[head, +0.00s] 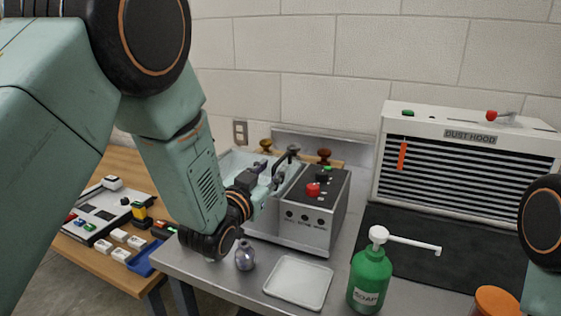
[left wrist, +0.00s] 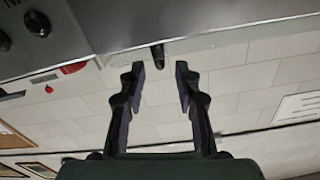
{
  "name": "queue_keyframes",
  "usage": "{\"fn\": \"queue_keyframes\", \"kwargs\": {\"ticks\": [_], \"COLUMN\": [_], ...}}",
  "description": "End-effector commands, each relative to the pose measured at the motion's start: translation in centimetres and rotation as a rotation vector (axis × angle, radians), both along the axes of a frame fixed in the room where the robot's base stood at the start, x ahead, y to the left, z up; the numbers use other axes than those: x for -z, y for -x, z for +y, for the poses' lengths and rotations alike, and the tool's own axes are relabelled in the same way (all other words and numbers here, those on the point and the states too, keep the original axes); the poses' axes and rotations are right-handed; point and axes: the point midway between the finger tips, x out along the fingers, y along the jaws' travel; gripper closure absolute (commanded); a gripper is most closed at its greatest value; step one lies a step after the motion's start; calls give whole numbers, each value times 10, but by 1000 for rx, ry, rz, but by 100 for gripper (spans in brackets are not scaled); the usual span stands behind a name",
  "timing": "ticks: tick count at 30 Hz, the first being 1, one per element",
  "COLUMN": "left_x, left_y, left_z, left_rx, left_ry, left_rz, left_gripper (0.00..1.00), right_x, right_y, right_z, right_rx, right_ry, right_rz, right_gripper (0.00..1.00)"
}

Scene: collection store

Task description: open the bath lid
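The bath is a grey metal box (head: 325,215) on the bench, with a red knob and a green button on top of its control end. My left gripper (head: 272,180) is at the bath's left side, near its top, and partly hides it. In the left wrist view the two fingers (left wrist: 160,80) are apart with nothing between their tips. A small dark handle-like piece (left wrist: 158,55) sticks out from a grey metal surface (left wrist: 170,18) just beyond the fingertips. I cannot tell how far the lid is open. My right gripper is not in view.
A green soap bottle (head: 370,278), a white tray (head: 298,282) and a small purplish-grey bottle (head: 245,256) stand in front of the bath. The dust hood (head: 470,160) is to the right. A wooden table (head: 105,255) with small parts is at the left.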

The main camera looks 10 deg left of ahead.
Motion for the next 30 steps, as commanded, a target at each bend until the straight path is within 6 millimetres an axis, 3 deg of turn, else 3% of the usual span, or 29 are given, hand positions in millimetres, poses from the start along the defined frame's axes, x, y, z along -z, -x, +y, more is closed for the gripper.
{"fn": "queue_keyframes", "kwargs": {"ticks": [10,23,30], "left_x": [0,0,0], "left_y": [-44,-56,-56], "left_z": [-9,-12,-12], "left_rx": [0,0,0], "left_ry": [0,0,0], "left_rz": [0,1,1], "left_gripper": [67,67,86], "right_x": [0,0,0], "right_y": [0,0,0], "right_z": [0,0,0], "right_rx": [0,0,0], "right_ry": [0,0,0], "right_rz": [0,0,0], "right_gripper": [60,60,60]}}
